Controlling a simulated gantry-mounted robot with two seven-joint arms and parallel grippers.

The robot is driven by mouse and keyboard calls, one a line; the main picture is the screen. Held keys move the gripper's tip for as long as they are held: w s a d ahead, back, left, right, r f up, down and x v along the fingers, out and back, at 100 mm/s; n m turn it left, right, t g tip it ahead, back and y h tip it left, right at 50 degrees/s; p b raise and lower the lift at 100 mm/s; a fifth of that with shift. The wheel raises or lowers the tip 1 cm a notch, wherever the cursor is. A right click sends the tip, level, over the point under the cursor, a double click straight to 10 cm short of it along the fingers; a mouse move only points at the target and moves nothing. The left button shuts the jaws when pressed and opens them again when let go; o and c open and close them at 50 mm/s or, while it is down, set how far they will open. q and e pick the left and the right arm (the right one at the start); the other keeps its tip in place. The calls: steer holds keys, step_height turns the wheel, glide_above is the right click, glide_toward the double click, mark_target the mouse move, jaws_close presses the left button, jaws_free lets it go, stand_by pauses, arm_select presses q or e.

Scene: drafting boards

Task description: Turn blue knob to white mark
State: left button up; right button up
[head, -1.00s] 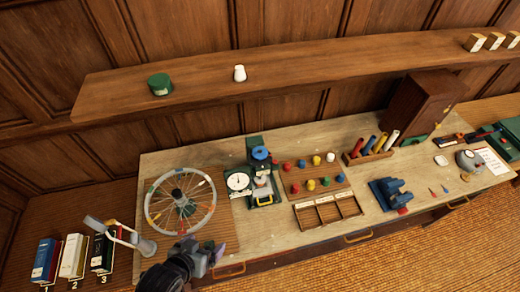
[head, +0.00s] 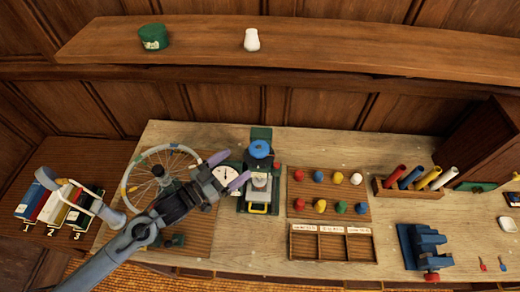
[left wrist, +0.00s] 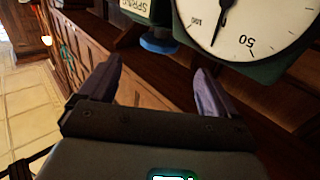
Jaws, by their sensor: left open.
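The blue knob (head: 260,149) sits on top of a green device (head: 261,133) with a pale plate and a yellow part at its front. My left gripper (head: 229,170) is open and empty, over the dial's side and left of the knob. In the left wrist view, the knob (left wrist: 158,45) shows beyond and between the open fingertips (left wrist: 159,65), with the numbered dial (left wrist: 243,25) at upper right. I cannot make out a white mark. My right gripper is not in view.
A spoked wheel (head: 157,185) lies left of the device, partly behind my left arm. Several coloured pegs (head: 319,177) and a compartment tray (head: 331,246) are at right. A blue vise (head: 420,247) stands farther right. A shelf (head: 350,45) runs above the bench.

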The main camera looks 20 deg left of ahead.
mark_target(259, 148)
arm_select(q)
steer(key=p+x, duration=0.1)
steer(key=x, duration=0.7)
steer(key=shift+w+d+r, duration=0.15)
steer(key=shift+w+r, duration=0.05)
steer(key=shift+x, duration=0.9)
steer(key=shift+s+f, duration=0.1)
steer(key=shift+c, duration=0.3)
steer(key=c, duration=0.9)
steer(key=shift+n+t+y+p, duration=0.3)
steer(key=shift+y+p, duration=0.05)
steer(key=shift+y, duration=0.05)
